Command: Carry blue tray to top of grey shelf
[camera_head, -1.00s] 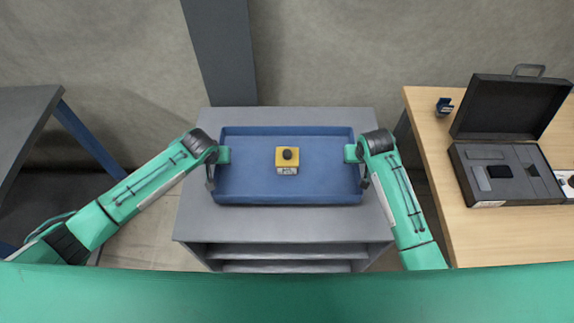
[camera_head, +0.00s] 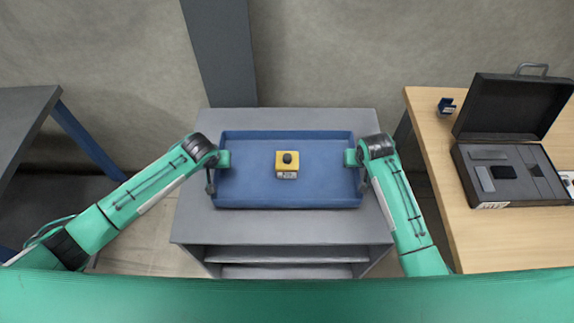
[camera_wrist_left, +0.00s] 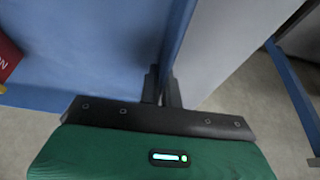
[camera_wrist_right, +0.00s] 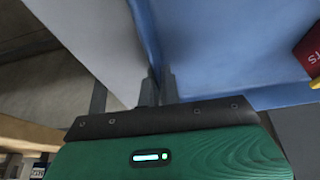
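The blue tray (camera_head: 325,180) is level over the top of the grey shelf (camera_head: 285,228), within its outline in the head view. I cannot tell whether it touches the top or is slightly above it. My left gripper (camera_head: 221,160) is shut on the tray's left wall; in the left wrist view its fingers (camera_wrist_left: 162,88) straddle the wall. My right gripper (camera_head: 352,158) is shut on the right wall, its fingers (camera_wrist_right: 159,86) likewise on both sides.
A dark grey table (camera_head: 25,115) with blue legs stands left. A dark post (camera_head: 220,55) rises behind the shelf.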

